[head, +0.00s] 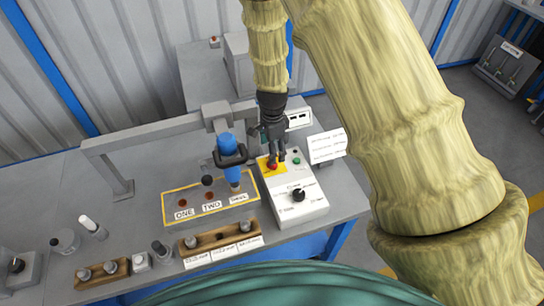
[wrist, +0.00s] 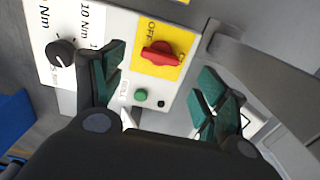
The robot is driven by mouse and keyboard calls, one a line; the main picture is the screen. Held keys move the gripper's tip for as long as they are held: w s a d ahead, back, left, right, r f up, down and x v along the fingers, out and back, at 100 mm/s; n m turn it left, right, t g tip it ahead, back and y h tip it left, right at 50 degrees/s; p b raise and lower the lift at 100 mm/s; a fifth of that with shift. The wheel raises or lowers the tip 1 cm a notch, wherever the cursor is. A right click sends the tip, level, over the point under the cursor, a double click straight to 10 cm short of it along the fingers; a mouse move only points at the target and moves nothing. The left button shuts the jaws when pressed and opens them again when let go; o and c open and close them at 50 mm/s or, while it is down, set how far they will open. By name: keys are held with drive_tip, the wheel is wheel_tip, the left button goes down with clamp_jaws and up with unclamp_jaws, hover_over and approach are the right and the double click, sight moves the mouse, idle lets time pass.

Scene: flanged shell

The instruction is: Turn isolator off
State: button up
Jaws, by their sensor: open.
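The isolator is a red rotary knob (wrist: 158,55) on a yellow plate (wrist: 176,33) marked "OFF" in the wrist view. Its handle lies roughly across the picture there, and "OFF" is printed sideways above it. In the head view the red knob (head: 273,166) shows just below my gripper (head: 276,154), on the pale control box (head: 309,208). My gripper is open in the wrist view (wrist: 162,84), with its green-padded fingers apart. The knob shows in the gap beyond the fingertips, and nothing is held. I cannot tell whether a fingertip touches it.
The box also carries a black selector knob (head: 298,194) and a green button (wrist: 141,95). A blue tool (head: 229,160) hangs from a grey frame (head: 150,133) close to the left. A wooden rack (head: 212,240) stands on the bench. A white sign (head: 327,146) is at right.

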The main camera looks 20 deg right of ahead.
drive_tip(key=shift+f+p, duration=0.8)
drive_tip(key=shift+f, duration=1.95)
drive_tip(key=shift+c, duration=0.4)
drive_tip(key=c, duration=0.9)
